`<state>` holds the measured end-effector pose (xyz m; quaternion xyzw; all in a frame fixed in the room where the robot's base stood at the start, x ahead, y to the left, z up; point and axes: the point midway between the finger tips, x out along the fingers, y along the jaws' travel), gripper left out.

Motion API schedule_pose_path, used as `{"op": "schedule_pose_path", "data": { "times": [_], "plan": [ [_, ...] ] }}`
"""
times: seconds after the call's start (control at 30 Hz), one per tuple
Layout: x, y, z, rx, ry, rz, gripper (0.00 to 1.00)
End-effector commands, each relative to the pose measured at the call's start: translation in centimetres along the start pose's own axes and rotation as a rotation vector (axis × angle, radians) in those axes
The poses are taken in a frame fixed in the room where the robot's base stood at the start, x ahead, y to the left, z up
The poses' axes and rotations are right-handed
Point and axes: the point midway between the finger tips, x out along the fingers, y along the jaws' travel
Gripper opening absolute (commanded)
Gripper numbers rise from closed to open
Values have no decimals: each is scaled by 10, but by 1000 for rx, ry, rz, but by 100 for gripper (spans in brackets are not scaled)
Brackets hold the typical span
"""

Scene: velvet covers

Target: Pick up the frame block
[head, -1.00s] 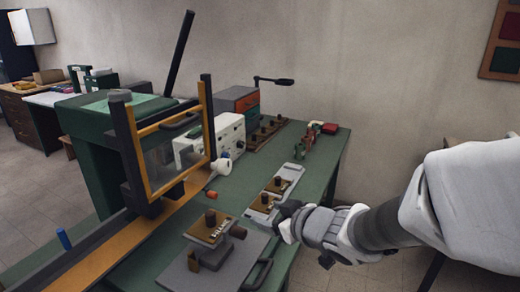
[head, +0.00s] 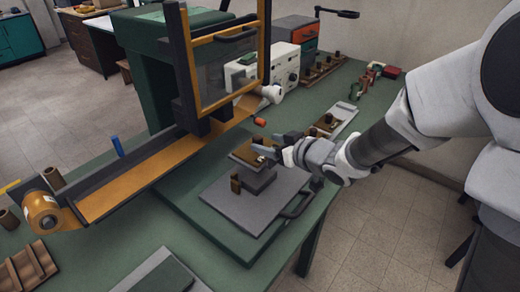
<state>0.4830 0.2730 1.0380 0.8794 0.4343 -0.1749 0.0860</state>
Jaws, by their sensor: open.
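A brass-coloured plate with a dark knob (head: 245,153) sits on a grey block (head: 259,180), on a grey base plate (head: 247,212) at the near edge of the green table. This looks like the frame block, but I cannot tell for sure. A small dark brown peg (head: 236,184) stands at its left side. My gripper (head: 267,147) is open, at the right side of the brass plate, and overlaps its right end in the picture. I cannot tell whether they touch. Nothing shows between the fingers.
A green machine with a yellow-framed guard (head: 227,38) stands behind on the left, with a yellow rail (head: 140,182) running to the left. A grey tray with knobbed pieces (head: 345,114) lies behind my gripper. A dark handle (head: 297,205) is at the base plate's right edge.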

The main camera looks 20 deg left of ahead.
Motion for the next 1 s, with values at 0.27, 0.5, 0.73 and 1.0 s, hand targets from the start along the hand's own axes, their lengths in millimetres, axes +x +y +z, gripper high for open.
{"op": "schedule_pose_path", "data": {
  "times": [0.27,0.5,0.73,1.0],
  "plan": [
    [26,-2,4,0,-2,-2,70],
    [56,-2,3,-1,-1,-1,70],
    [57,-1,3,-1,-1,1,70],
    [57,-1,3,0,-1,1,27]
  ]
}}
